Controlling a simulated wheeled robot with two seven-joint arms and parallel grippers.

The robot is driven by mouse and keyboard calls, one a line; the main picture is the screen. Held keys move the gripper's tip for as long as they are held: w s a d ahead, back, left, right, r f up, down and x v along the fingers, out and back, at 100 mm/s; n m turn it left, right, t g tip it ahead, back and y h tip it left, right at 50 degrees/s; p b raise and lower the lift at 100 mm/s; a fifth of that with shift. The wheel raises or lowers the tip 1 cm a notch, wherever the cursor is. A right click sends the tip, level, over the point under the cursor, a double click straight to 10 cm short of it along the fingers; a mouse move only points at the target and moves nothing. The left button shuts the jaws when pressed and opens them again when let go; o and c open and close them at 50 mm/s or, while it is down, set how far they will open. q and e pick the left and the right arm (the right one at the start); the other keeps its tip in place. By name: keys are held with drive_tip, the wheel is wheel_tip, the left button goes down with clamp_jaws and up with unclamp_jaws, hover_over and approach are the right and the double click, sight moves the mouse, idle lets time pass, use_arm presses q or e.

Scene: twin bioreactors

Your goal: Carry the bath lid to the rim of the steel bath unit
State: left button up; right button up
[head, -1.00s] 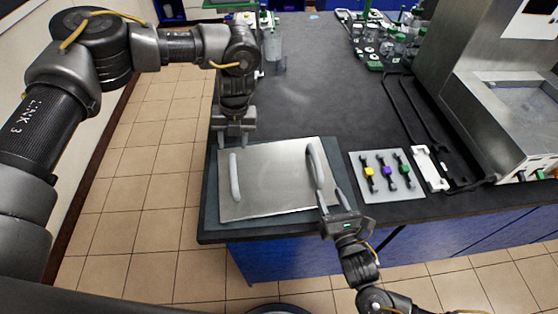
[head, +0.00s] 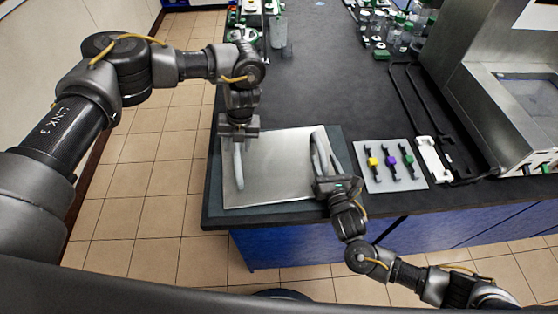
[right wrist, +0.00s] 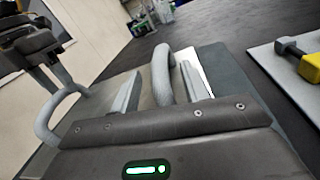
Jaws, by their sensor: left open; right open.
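The bath lid (head: 275,170) is a flat steel plate lying on a dark mat at the bench's near left corner. It has two grey handles, left (head: 238,165) and right (head: 322,150). My left gripper (head: 238,138) is open over the far end of the left handle; its fingertips are hard to make out. My right gripper (head: 322,172) is open at the near end of the right handle. In the right wrist view the right handle (right wrist: 161,75) stands between its two spread fingers. The steel bath unit (head: 480,85) stands at the right, its basin (head: 525,88) open on top.
A pale tray (head: 412,180) with yellow, purple and green clamps lies just right of the lid. Beyond it are a white block (head: 434,160) and a black frame (head: 405,100). Glassware (head: 405,35) stands at the back. The bench middle (head: 320,80) is clear.

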use_arm(q)
drive_tip(key=shift+a+f, duration=0.2)
drive_tip(key=shift+f, duration=1.2)
use_arm(e)
drive_tip(key=shift+x, duration=1.4)
use_arm(q)
clamp_jaws()
use_arm(e)
clamp_jaws()
use_arm(q)
drive_tip(key=shift+r, duration=0.1)
use_arm(e)
drive_tip(key=shift+r, duration=0.1)
